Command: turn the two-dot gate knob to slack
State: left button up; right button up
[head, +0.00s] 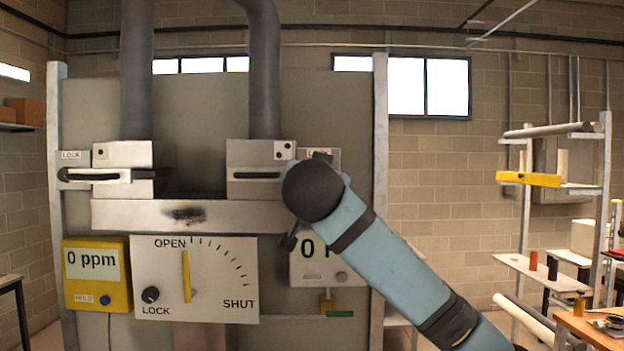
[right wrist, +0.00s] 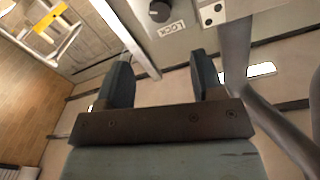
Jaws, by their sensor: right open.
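The two-dot gate (head: 260,163) is a pale metal block at the foot of a grey pipe, with a two-dot tag (head: 282,149). The right wrist view shows this tag too (right wrist: 212,14). The round black knob (right wrist: 160,10) shows at that view's top edge beside a LOCK label (right wrist: 171,30); in the head view my right arm covers it. My right gripper (right wrist: 160,78) is open, with nothing between its fingers. The knob lies beyond the fingertips, apart from them. In the head view my dark wrist hides most of this gripper. My left gripper is not in view.
A second gate (head: 123,158) with a LOCK label and a side handle stands at left. Below are a yellow 0 ppm meter (head: 97,262) and an OPEN–SHUT dial (head: 218,290) with its yellow pointer upright at OPEN. A shelf rack (head: 560,190) stands at far right.

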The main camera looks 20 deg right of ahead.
pick_arm(q)
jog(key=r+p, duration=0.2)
jog(key=p, duration=0.1)
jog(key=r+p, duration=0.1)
jog(key=p, duration=0.1)
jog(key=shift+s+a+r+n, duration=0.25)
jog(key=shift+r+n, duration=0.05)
pick_arm(e)
jog(key=x, duration=1.3)
jog(key=shift+w+d, duration=0.15)
jog(key=shift+w, duration=0.15)
jog(key=shift+f, duration=0.1)
jog(key=shift+c, duration=0.2)
jog(key=c, duration=0.9)
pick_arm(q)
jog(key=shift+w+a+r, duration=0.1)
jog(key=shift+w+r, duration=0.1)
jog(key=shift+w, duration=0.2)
